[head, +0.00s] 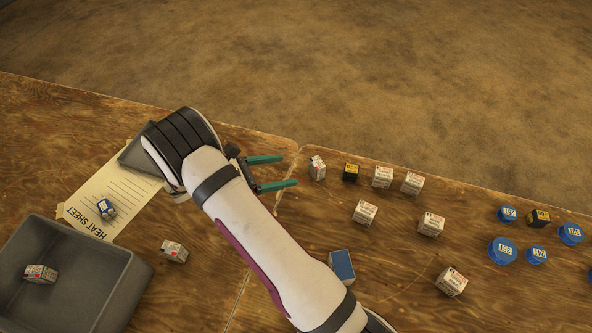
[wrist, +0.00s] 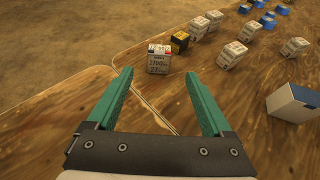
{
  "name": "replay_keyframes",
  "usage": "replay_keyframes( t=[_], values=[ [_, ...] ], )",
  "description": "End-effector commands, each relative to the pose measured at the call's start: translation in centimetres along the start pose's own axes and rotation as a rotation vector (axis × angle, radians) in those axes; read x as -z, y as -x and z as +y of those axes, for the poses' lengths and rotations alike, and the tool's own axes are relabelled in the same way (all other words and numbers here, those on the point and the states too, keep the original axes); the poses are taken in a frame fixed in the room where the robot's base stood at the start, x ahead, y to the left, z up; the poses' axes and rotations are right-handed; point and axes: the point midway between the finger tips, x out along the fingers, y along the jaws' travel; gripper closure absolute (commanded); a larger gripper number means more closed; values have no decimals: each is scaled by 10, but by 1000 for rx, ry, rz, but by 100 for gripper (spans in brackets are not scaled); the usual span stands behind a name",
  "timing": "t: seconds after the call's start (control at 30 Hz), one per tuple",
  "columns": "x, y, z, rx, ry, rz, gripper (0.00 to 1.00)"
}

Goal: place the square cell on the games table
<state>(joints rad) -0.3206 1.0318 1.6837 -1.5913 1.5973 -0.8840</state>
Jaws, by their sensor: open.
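No label names a square cell; several boxy white cells are in view. One white cell (head: 317,168) stands just beyond my fingertips near the far edge of the right tabletop (head: 395,275). In the wrist view the same white cell (wrist: 158,59) stands ahead of the gap between the fingers, its printed face towards me. My gripper (head: 290,170) is open and empty, its teal fingers pointing right across the seam between two wooden tabletops. In the wrist view the gripper (wrist: 159,75) shows nothing between its fingers. I cannot tell which tabletop is the games table.
A black-and-yellow cell (head: 350,172) stands beside the nearest white one. More white cells, round blue ones (head: 503,251) and a blue-topped box (head: 342,266) lie right. The left tabletop holds a heat sheet (head: 125,192), a blue-and-white cell (head: 106,208), a white cell (head: 174,251) and a grey bin (head: 112,292).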

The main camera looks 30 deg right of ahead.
Motion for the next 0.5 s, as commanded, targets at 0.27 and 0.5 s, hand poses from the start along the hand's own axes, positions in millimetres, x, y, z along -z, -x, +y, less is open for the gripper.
replay_keyframes(
  t=[0.27,0.5],
  values=[
    [-96,41,-102,406,-651,295,15],
    [-118,123,-233,1033,-1427,645,15]
  ],
)
